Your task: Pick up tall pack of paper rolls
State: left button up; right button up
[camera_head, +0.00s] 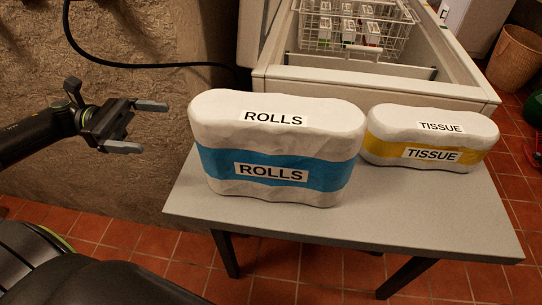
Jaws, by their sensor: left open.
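The tall pack of paper rolls (274,150) stands upright on the grey table (400,222), near its left end. It is white with a blue band and two ROLLS labels. My left gripper (145,126) is to the left of the pack, open and empty. Its fingers point right towards the pack, with a gap between them and its side. My right gripper is not in view.
A shorter white pack with a yellow band marked TISSUE (430,137) stands right of the rolls. An open chest freezer (370,84) with a wire basket (355,30) is behind the table. The table's front is clear.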

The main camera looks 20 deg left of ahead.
pick_arm(q)
jog(key=b+x, duration=0.2)
jog(key=x, duration=0.9)
jog(key=shift+d+b, duration=0.25)
jog(key=shift+b, duration=0.05)
jog(key=x, duration=0.3)
jog(key=b+x, duration=0.1)
jog(key=x, duration=0.1)
jog(key=shift+s+d+f, duration=0.1)
jog(key=shift+s+d, duration=0.1)
jog(key=shift+d, duration=0.25)
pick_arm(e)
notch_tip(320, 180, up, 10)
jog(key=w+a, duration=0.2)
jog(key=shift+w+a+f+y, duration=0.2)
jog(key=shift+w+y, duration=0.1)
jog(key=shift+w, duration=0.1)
pick_arm(q)
jog(key=shift+c, duration=0.4)
jog(key=c, duration=1)
